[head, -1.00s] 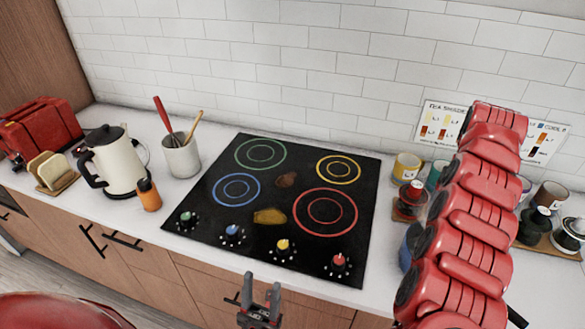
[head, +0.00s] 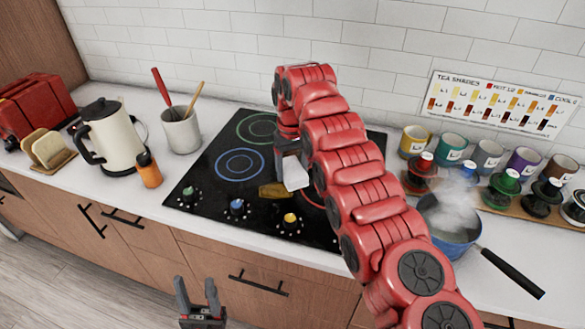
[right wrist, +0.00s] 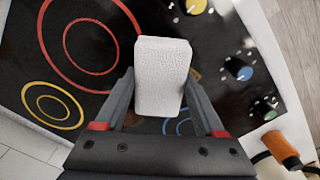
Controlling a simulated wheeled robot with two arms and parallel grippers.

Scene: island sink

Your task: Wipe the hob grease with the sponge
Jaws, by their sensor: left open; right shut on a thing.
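The black hob (head: 205,170) has coloured rings and knobs along its front. A yellow-brown grease patch (head: 272,190) lies near its front middle; any darker patch behind it is hidden by my right arm. My right gripper (head: 291,160) is over the hob, shut on a white sponge (head: 297,173), just right of and behind the yellow-brown patch in the picture. The sponge (right wrist: 162,75) sits between the fingers in the right wrist view. I cannot tell whether it touches the hob. My left gripper (head: 197,287) is open and empty, in front of the counter.
A steaming blue pan (head: 452,240) with a black handle stands right of the hob. Mugs (head: 452,146) and dark-based stoppered items (head: 504,188) line the back right. A kettle (head: 108,140), orange bottle (head: 148,170), utensil pot (head: 182,132) and toaster (head: 38,105) stand left.

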